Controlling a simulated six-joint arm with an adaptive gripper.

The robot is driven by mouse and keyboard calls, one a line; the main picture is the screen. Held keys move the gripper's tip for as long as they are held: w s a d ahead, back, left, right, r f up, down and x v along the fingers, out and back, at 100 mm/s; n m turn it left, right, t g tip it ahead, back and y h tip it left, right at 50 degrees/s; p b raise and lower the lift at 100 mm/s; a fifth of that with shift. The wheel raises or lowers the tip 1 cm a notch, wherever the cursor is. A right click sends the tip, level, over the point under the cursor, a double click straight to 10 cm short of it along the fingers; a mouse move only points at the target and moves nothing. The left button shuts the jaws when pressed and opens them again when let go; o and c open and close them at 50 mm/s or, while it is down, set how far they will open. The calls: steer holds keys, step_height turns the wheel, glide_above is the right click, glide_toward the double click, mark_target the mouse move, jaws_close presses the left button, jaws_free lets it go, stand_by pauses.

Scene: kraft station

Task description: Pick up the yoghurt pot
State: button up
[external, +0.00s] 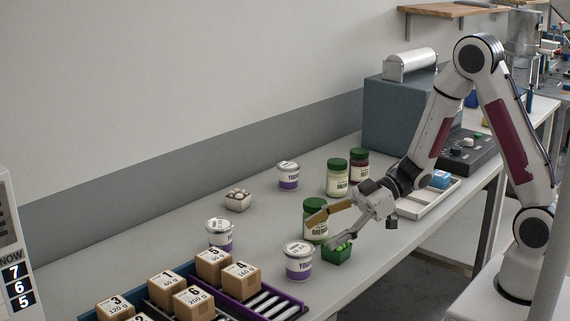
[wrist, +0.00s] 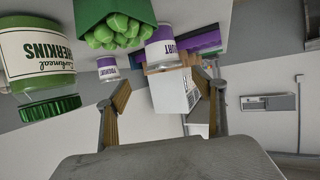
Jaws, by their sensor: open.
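Three white and purple yoghurt pots stand upright on the bench in the external view: one at the front (external: 298,262), one further left (external: 219,236) and one at the back (external: 288,177). My gripper (external: 319,233) is open and empty, its fingers pointing left, just right of and above the front pot. In the wrist view, which is upside down, the open fingers (wrist: 160,98) frame the space ahead. A larger pot (wrist: 161,50) and a smaller pot (wrist: 107,69) show beyond them. I cannot tell how far the fingers are from the front pot.
A gherkin jar (external: 312,208) and a green punnet (external: 338,254) stand close to my gripper. Two more green-lidded jars (external: 337,180) (external: 359,166) stand behind. Numbered cartons (external: 194,303) and a purple tray (external: 268,303) are at the front left.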

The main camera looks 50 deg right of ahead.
mark_target(305, 246)
steer(key=shift+a, duration=0.1)
steer(key=shift+x, duration=1.25)
steer(key=shift+f, duration=0.1)
steer(key=shift+a+f, duration=0.35)
steer(key=shift+a, duration=0.4)
steer(key=shift+x, duration=1.8)
steer(key=c, duration=1.3)
